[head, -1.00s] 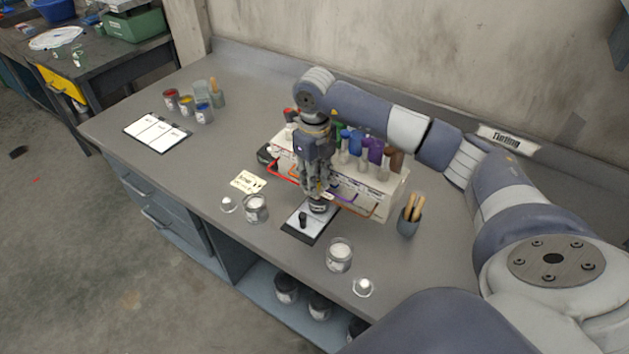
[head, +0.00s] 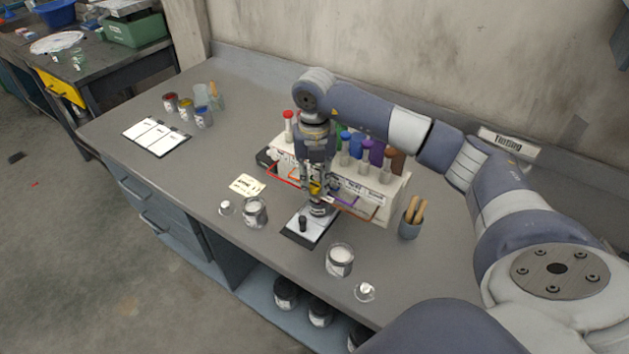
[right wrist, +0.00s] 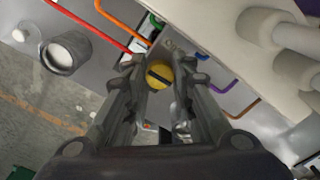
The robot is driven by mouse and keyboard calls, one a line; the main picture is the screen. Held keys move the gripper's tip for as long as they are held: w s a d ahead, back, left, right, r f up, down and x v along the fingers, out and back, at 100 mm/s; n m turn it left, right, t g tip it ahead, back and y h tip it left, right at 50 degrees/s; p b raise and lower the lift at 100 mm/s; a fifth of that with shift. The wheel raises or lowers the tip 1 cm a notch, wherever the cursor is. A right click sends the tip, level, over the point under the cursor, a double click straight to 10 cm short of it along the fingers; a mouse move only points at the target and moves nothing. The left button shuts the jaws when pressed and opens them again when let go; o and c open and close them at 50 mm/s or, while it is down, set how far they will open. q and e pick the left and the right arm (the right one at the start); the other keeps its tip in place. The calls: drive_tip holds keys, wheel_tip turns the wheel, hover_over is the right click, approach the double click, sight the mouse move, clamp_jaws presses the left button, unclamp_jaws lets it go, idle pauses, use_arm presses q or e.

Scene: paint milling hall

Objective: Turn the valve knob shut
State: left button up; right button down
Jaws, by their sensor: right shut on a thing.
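The yellow valve knob (right wrist: 160,75) with a dark slot across it sits between the fingertips of my right gripper (right wrist: 157,82) in the right wrist view. In the head view the knob (head: 314,188) is a small yellow patch, mostly hidden by the fingers. My right gripper (head: 317,190) points down at the front of the white tinting rack (head: 385,207) and is shut on the knob. My left gripper is not in view.
Coloured pipes run along the rack front, and several colourant tubes (head: 376,152) stand on top. Below is a dark-edged scale (head: 325,226) with a small black object. Open tins (head: 340,260) (head: 255,212) and a stick cup (head: 409,226) stand close by.

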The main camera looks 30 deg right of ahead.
sight(315, 185)
idle(0.5)
drive_tip(key=c, duration=1.3)
unclamp_jaws()
drive_tip(key=shift+c, duration=0.2)
wheel_tip(315, 185, up, 12)
